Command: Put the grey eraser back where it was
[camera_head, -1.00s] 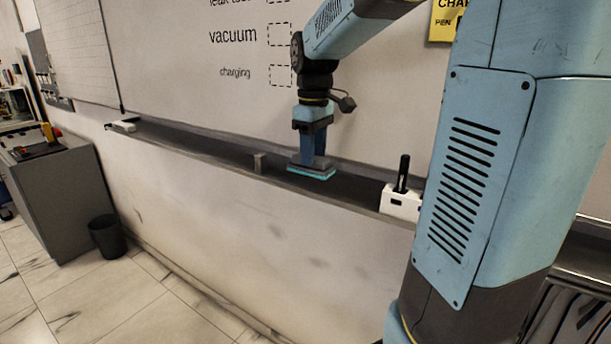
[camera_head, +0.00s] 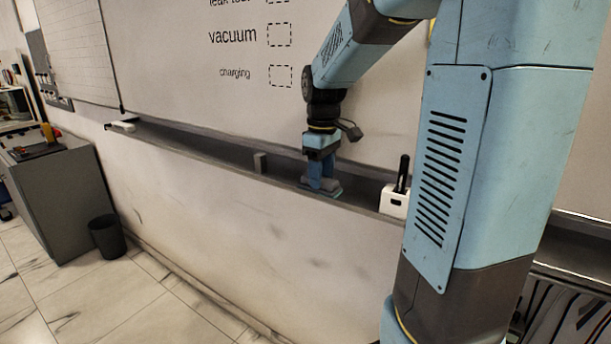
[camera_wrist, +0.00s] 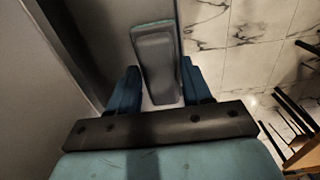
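The grey eraser (camera_wrist: 156,62) has a teal felt edge, seen at its far end in the wrist view. It lies on the grey wall tray (camera_head: 220,153). In the head view it shows low at the fingers (camera_head: 333,193), partly hidden by them. My gripper (camera_wrist: 159,66) points down at the tray, one blue finger on each side of the eraser. Narrow gaps seem to show between the fingers and the eraser's sides, so the gripper looks open around it.
On the tray, a white holder (camera_head: 393,203) with a black-handled item stands to the right, and a small grey block (camera_head: 260,163) to the left. A white item (camera_head: 122,126) lies at the tray's far left end. The whiteboard (camera_head: 175,60) rises behind.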

